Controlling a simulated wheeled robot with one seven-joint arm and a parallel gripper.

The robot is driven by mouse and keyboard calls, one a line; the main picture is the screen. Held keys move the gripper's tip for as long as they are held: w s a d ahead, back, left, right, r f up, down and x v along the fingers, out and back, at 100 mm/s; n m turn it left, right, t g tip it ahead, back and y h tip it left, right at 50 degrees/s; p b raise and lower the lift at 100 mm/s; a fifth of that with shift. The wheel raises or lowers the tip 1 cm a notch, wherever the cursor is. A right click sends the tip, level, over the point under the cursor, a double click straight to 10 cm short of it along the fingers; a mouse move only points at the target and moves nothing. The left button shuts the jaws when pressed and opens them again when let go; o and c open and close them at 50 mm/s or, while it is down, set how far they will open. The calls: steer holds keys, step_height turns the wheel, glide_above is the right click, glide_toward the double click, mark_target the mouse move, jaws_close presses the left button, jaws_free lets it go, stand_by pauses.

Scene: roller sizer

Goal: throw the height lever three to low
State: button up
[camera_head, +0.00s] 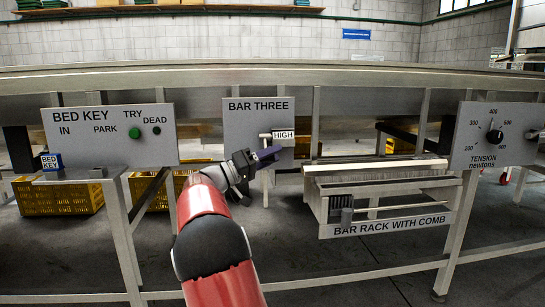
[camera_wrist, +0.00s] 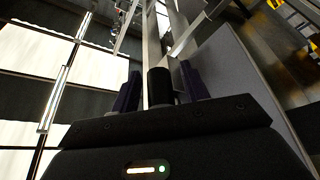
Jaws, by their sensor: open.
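The grey BAR THREE panel (camera_head: 241,120) stands at the middle of the head view. A small HIGH tag (camera_head: 284,135) shows on it, at the end of a short pale bar. My gripper (camera_head: 266,155) is in front of the panel's lower part, just below the tag, and hides what is behind it. In the wrist view my gripper (camera_wrist: 160,88) has its two purple fingers apart. A dark cylinder (camera_wrist: 160,86) stands between them, with a pale rod beyond it. It looks like the lever's grip, but I cannot tell whether a finger touches it.
The bar rack with comb (camera_head: 390,226) juts out right of my gripper. The tension dial panel (camera_head: 494,135) is at far right. Yellow crates (camera_head: 60,197) stand underneath.

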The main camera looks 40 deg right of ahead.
steer(key=shift+s+d+r, duration=0.1)
steer(key=shift+d, duration=0.25)
jaws_close()
